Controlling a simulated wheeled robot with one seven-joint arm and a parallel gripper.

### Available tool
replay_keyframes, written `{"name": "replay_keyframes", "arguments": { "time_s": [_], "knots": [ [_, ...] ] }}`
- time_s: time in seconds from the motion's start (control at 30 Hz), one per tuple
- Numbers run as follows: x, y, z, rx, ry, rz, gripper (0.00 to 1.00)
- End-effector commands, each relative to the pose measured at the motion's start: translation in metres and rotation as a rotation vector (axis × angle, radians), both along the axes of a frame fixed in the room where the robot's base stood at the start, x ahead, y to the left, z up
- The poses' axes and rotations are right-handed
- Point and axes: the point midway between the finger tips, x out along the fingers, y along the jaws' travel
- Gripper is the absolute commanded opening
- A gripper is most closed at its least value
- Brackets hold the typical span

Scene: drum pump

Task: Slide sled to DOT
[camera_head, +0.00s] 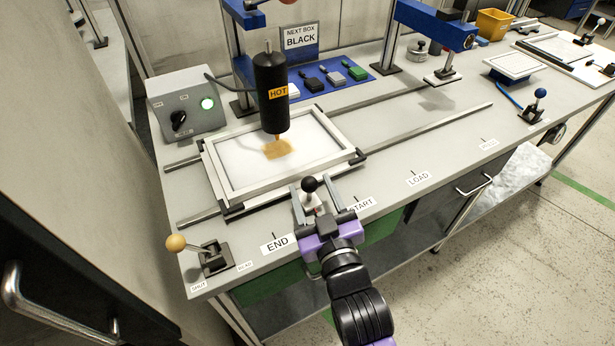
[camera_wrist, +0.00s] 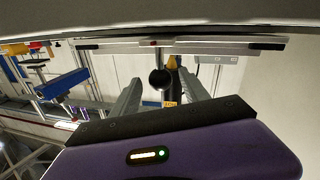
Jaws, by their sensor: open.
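The sled is a white rectangular frame (camera_head: 265,190) on two rails. It sits under a black dispenser marked HOT (camera_head: 271,95), and an amber patch (camera_head: 278,149) lies on its white surface below the nozzle. A black ball knob (camera_head: 310,184) stands at the sled's front edge, between the END label (camera_head: 277,242) and the START label (camera_head: 361,204). My gripper (camera_head: 312,188) is open, with one finger on each side of the knob. In the wrist view the knob (camera_wrist: 158,79) shows between the two fingers, apparently apart from both. I cannot read a DOT label.
The rails (camera_head: 440,122) run right, clear of objects, past the LOAD label (camera_head: 419,178) and a small unreadable label (camera_head: 489,143). A yellow-knobbed lever (camera_head: 213,260) stands at front left. A grey switch box (camera_head: 185,105) has a lit green lamp.

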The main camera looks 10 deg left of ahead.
Motion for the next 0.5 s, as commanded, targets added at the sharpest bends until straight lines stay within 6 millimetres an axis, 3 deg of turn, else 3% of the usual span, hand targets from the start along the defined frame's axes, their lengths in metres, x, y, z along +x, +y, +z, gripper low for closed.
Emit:
{"name": "replay_keyframes", "arguments": {
  "time_s": [0.2,0.5],
  "knots": [
    [-0.022,-0.009,-0.001,0.000,0.001,0.000,0.53],
    [-0.026,-0.011,0.000,-0.001,0.000,0.000,0.53]
  ]
}}
